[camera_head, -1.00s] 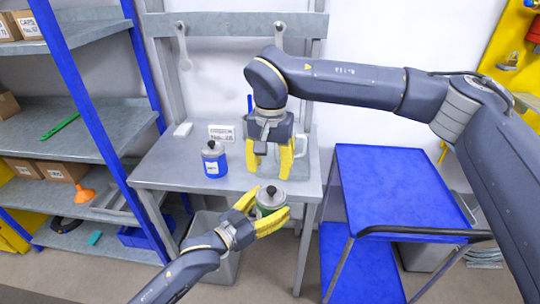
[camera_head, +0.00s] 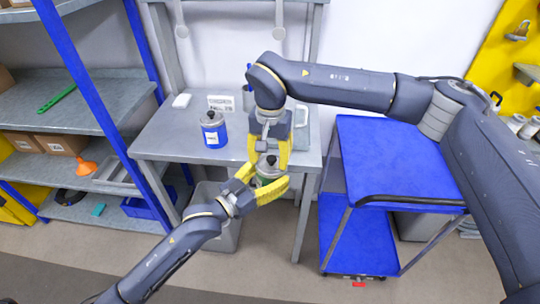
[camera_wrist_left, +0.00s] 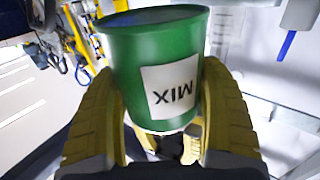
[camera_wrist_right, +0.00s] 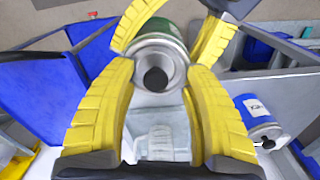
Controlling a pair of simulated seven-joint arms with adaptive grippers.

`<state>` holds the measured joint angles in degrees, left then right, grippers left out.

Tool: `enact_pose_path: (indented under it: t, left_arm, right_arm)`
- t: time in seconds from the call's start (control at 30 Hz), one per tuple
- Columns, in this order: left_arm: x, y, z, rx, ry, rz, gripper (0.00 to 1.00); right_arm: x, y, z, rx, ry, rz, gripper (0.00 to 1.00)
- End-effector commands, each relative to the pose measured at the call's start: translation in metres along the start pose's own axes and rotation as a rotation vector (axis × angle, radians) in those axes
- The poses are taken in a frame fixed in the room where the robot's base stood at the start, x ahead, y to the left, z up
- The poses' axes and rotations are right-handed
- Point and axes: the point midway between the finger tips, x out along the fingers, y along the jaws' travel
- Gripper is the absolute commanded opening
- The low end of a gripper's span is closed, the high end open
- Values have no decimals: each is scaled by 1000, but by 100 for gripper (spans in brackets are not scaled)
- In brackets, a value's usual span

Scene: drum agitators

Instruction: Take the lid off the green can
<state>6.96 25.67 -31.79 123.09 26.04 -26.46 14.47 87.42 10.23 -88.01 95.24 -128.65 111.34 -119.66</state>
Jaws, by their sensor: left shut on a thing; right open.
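The green can (camera_wrist_left: 130,75) with a white MIX label is between the yellow fingers of my left gripper (camera_wrist_left: 160,110), which is shut on it. In the head view my left gripper (camera_head: 262,186) holds the can (camera_head: 262,181) in front of the table's front edge. The grey lid (camera_wrist_right: 150,58) with a black knob (camera_wrist_right: 155,79) sits on the can. My right gripper (camera_wrist_right: 160,100) is open, with its fingers on either side of the lid. In the head view my right gripper (camera_head: 269,146) points down over the can; I cannot tell whether it touches the lid.
A blue can (camera_head: 214,132) with a lid stands on the grey table (camera_head: 165,140). A blue cart (camera_head: 385,165) is to the right, and blue-posted shelves (camera_head: 85,100) are to the left.

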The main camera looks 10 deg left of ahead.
Motion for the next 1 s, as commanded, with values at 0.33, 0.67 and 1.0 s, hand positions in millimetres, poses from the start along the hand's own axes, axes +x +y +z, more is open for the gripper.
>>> enact_pose_path:
  t: [0.33,0.67,1.0]
  left_arm:
    - [0,0,-1,0,3,0,25]
    - [0,1,-2,0,4,2,25]
    - [0,2,-2,-1,6,3,25]
  right_arm:
    - [0,0,0,0,0,0,20]
    - [0,-1,0,-1,1,-1,0]
    - [0,0,0,0,1,-1,0]
